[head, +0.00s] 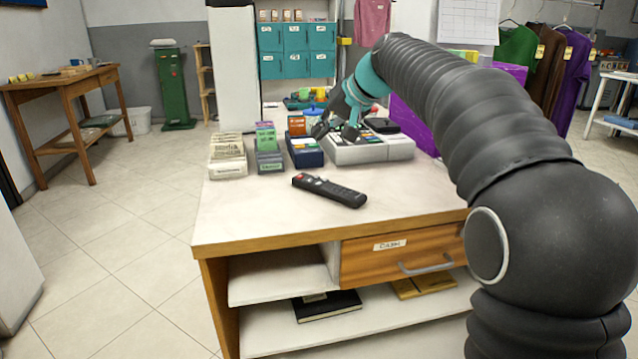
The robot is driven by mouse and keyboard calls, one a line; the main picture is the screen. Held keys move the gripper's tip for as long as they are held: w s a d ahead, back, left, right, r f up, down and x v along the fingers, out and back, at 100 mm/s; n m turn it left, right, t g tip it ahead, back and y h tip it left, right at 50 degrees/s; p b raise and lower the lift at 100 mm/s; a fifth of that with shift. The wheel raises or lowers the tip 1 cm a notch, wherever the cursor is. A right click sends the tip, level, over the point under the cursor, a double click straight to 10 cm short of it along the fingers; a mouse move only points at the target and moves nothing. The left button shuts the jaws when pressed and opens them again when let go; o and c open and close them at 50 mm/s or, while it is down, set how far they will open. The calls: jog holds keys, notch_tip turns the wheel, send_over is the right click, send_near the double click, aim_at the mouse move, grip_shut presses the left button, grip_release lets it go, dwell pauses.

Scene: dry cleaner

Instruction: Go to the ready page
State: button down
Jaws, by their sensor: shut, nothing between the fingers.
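A light grey desk device (385,150) with small keys or panels on its sloped top stands at the back right of the counter. My gripper (336,133) is shut and empty, pointing down at the left part of this device's top. I cannot tell whether the fingertips touch it. The gripper and arm hide part of the device. No page or writing marked "ready" is legible in this view. A black remote control (330,189) with a red button lies flat on the counter in front.
The counter (250,215) is clear at the front left. Card stacks (228,157), a green-topped card box (268,160) and a dark blue box (304,152) stand left of the device. A purple panel (412,124) stands behind it. A drawer labelled "CASH" (365,262) is shut.

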jog(key=b, duration=0.3)
send_over(321, 183)
notch_tip(321, 183, down, 7)
jog(key=shift+s+r, duration=0.1)
jog(key=shift+f+b, duration=0.65)
jog(key=shift+f, duration=0.4)
dwell(0.8)
jog(key=shift+f+b, duration=0.3)
jog(key=shift+f, duration=0.1)
jog(key=shift+f+b, duration=0.3)
jog(key=shift+f, duration=0.05)
dwell(0.6)
jog(key=shift+r, duration=0.1)
jog(key=shift+r+p, duration=0.65)
jog(key=shift+r, duration=0.05)
jog(key=shift+r, duration=0.1)
